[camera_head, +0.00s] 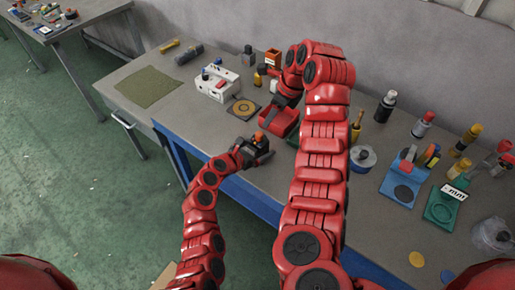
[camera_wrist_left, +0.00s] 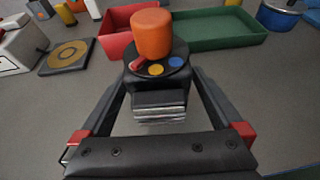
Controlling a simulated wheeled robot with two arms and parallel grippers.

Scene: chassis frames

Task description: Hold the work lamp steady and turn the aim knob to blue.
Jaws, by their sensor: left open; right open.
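The work lamp (camera_wrist_left: 150,95) stands upright between my left gripper's fingers, dark-bodied with a silvery lower part. On top is the orange aim knob (camera_wrist_left: 152,35) over a black dial with a yellow dot and a blue dot. A red mark shows at the knob's lower left. In the head view the orange knob (camera_head: 260,136) shows at the end of my left arm. My left gripper (camera_wrist_left: 160,95) is open, one finger on each side of the lamp; I cannot tell whether they touch it. My right gripper (camera_head: 281,101) is open above the red tray, partly hidden by its arm.
A red tray (camera_wrist_left: 115,22) and a green tray (camera_wrist_left: 225,28) lie behind the lamp. A white box (camera_head: 218,84) and a pad with a ring (camera_head: 243,108) stand to the left. Bottles, a blue stand (camera_head: 402,188) and a green stand (camera_head: 442,209) fill the right side.

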